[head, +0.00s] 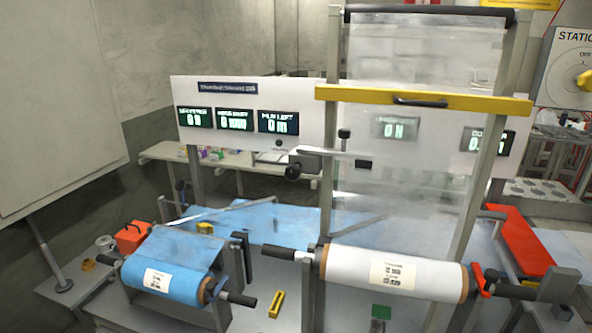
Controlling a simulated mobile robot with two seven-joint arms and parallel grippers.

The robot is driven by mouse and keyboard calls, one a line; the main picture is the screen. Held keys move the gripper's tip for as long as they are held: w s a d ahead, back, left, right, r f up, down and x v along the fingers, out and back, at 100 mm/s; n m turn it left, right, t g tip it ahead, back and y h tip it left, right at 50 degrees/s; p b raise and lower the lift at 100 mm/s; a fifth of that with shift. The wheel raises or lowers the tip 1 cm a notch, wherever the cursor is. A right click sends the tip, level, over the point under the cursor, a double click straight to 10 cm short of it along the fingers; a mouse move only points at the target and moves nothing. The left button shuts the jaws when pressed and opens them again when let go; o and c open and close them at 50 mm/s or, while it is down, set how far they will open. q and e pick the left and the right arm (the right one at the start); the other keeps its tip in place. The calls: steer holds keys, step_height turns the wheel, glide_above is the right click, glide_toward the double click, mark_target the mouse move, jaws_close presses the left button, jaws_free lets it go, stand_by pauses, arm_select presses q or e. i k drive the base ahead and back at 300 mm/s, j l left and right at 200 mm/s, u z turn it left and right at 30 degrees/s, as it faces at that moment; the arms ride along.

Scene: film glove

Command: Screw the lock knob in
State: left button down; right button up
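I cannot tell for certain which part is the lock knob. A dark round knob (292,172) sits at the left end of a grey block in the middle of the view. A smaller black knob (344,134) stands upright above the pale bar beside it. A white film roll (350,272) lies across the machine's front on a shaft with black ends. A red clamp-like part (481,280) is at the roll's right end. Neither of my grippers can be made out.
A blue film roll (160,277) is on a stand at the left. A yellow bar (420,100) crosses the upright frame holding clear film. A yellow tool (276,304) lies on the grey table. An orange box (132,236) and a red tray (520,240) stand at the sides.

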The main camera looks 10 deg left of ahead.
mark_target(292, 172)
steer(key=j, duration=1)
steer(key=k+j+z, duration=0.15)
steer(key=j, duration=0.8)
steer(key=i, duration=0.05)
